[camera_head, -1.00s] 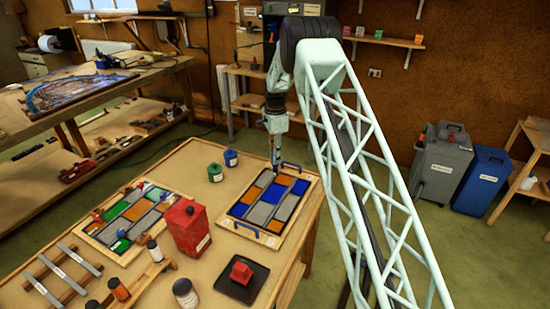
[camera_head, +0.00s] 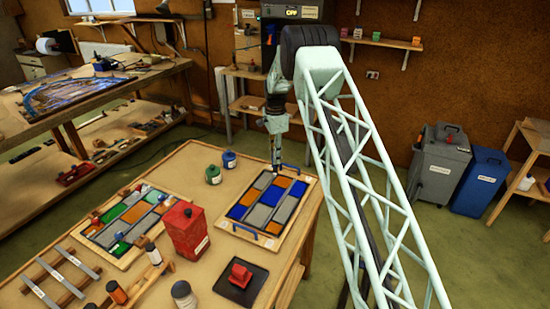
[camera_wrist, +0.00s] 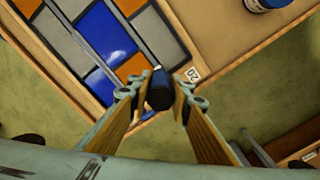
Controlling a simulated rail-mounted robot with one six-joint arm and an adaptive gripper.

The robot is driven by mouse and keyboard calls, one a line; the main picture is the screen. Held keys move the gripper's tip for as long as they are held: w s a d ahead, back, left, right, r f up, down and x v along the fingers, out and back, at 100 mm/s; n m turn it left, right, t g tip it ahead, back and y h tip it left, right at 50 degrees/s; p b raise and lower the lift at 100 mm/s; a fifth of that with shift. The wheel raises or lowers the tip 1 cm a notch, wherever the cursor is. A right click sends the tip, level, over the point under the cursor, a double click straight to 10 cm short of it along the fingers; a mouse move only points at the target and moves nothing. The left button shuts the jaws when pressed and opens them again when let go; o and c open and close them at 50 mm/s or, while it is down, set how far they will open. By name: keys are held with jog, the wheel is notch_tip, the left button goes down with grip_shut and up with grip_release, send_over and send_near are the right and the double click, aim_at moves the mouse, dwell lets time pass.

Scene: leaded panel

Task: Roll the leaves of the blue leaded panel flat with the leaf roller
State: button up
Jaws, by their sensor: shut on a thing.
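The blue leaded panel (camera_head: 264,206), with blue, orange and grey panes, lies flat in a wooden tray on the right part of the bench. Its panes also show at the upper left of the wrist view (camera_wrist: 97,30). My gripper (camera_head: 277,163) is over the panel's far end. In the wrist view my gripper (camera_wrist: 158,97) is shut on a dark, blue-tipped handle (camera_wrist: 159,88), which I take to be the leaf roller. Its working end is hidden below, so I cannot tell whether it touches the panel.
A red canister (camera_head: 186,231) stands left of the tray, beside a second, green-and-orange panel (camera_head: 129,219). Green (camera_head: 213,175) and blue (camera_head: 229,160) jars stand behind. A red block on a dark plate (camera_head: 241,277) sits in front.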

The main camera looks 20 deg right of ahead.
jog(key=shift+w+d, duration=0.1)
jog(key=shift+d, duration=0.05)
jog(key=shift+w+d, duration=0.5)
jog(key=shift+w, duration=0.05)
dwell(0.5)
notch_tip(320, 180, up, 6)
jog(key=p, duration=0.1)
dwell(1.2)
jog(key=shift+d+p, duration=0.1)
jog(key=shift+p, duration=0.2)
